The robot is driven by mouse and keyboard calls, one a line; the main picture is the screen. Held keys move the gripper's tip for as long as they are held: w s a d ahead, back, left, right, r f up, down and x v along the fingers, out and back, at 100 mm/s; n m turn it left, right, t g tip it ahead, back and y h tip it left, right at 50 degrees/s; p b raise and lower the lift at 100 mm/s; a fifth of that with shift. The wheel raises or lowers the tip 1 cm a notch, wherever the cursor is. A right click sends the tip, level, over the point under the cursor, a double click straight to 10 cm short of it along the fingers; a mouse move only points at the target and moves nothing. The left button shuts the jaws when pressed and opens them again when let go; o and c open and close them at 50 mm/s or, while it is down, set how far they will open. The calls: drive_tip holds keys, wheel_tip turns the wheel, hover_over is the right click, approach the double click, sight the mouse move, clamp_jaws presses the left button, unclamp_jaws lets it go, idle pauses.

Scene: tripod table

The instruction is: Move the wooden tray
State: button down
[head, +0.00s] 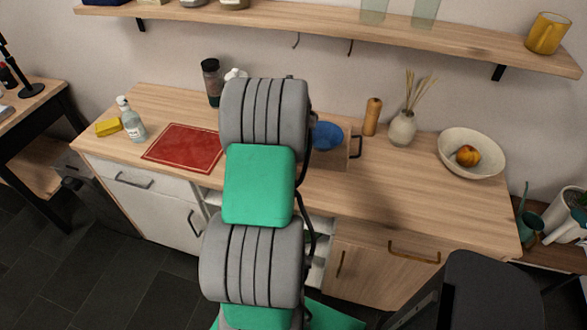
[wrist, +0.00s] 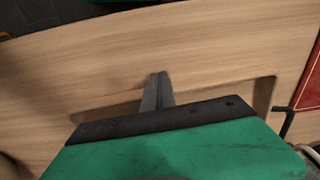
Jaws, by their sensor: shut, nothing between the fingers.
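The wooden tray (head: 334,160) stands on the wooden counter, partly hidden behind my arm in the head view. A dark handle shows at its right end, and a blue bowl (head: 327,136) sits in or just behind it. In the wrist view the tray's wooden rim (wrist: 264,97) runs across the lower middle, with a dark handle (wrist: 287,124) at its right end. My gripper (wrist: 158,76) is shut and empty, its fingertips over the tray's long edge. I cannot tell whether they touch it. My gripper is hidden behind my arm in the head view.
A pepper mill (head: 372,117), reed vase (head: 402,128) and fruit bowl (head: 472,153) stand to the right. The counter's front right is clear. A shelf (head: 330,29) hangs above.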

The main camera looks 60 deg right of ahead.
drive_tip(key=a, duration=0.4)
drive_tip(key=shift+s+r+p, duration=0.3)
drive_tip(key=shift+s+p, duration=0.05)
drive_tip(key=shift+s, duration=0.05)
wheel_tip(320, 180, up, 9)
drive_tip(key=b, duration=0.2)
drive_tip(key=shift+n, duration=0.7)
drive_tip(key=a+f, duration=0.1)
drive_tip(key=s+a+f, duration=0.1)
drive_tip(key=f, duration=0.1)
drive_tip(key=a+f, duration=0.1)
drive_tip(key=shift+s+a+f, duration=0.25)
drive_tip(key=shift+s+a, duration=0.05)
drive_tip(key=shift+a, duration=0.1)
drive_tip(key=w+a+r+n+t, duration=0.1)
drive_tip(key=w+a+r+n, duration=0.2)
drive_tip(key=a, duration=0.9)
drive_tip(key=w+a+r+n+t, duration=0.1)
drive_tip(key=w+a+r+n, duration=0.2)
drive_tip(key=a, duration=1)
drive_tip(key=w+a+r+n+t, duration=0.1)
drive_tip(key=w+a+r+n, duration=0.1)
drive_tip(key=w+a+n, duration=0.6)
drive_tip(key=a, duration=0.4)
drive_tip(key=shift+w+a+r+t, duration=0.15)
drive_tip(key=shift+w+r+t, duration=0.15)
drive_tip(key=shift+r, duration=0.1)
